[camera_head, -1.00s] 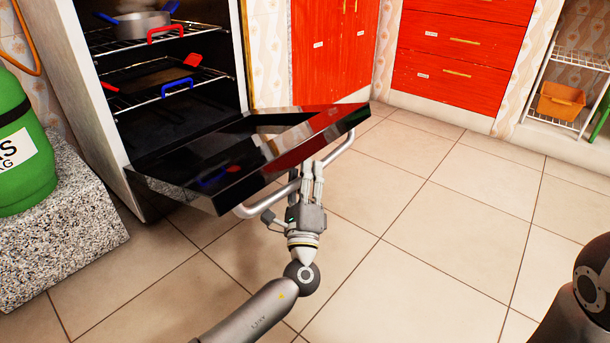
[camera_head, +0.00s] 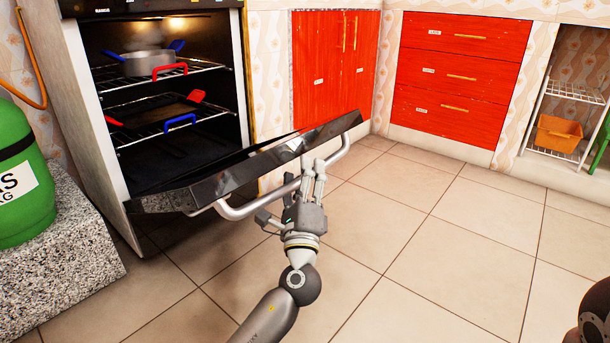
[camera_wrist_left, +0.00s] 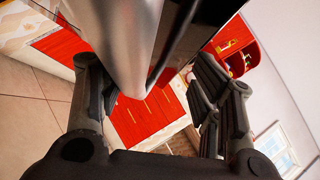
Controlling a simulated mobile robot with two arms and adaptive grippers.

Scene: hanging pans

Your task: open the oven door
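The oven door (camera_head: 270,154) is a glossy black panel, swung down and out from the oven (camera_head: 88,110). It is seen almost edge-on, so its exact tilt is hard to tell. Its silver handle bar (camera_head: 240,210) runs along the outer edge. My left gripper (camera_head: 290,195) is at the middle of this bar. In the left wrist view the bar (camera_wrist_left: 125,45) passes between the fingers of the left gripper (camera_wrist_left: 150,105), which are spread wide with clear gaps. Contact with the bar cannot be told. My right gripper is out of view.
A pot (camera_head: 148,62) and a pan (camera_head: 170,112) stand on the oven racks. A green gas cylinder (camera_head: 22,205) on a speckled block (camera_head: 60,260) is at the left. Red cabinets (camera_head: 335,70) and drawers (camera_head: 460,75) line the back. The tiled floor (camera_head: 430,250) is clear.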

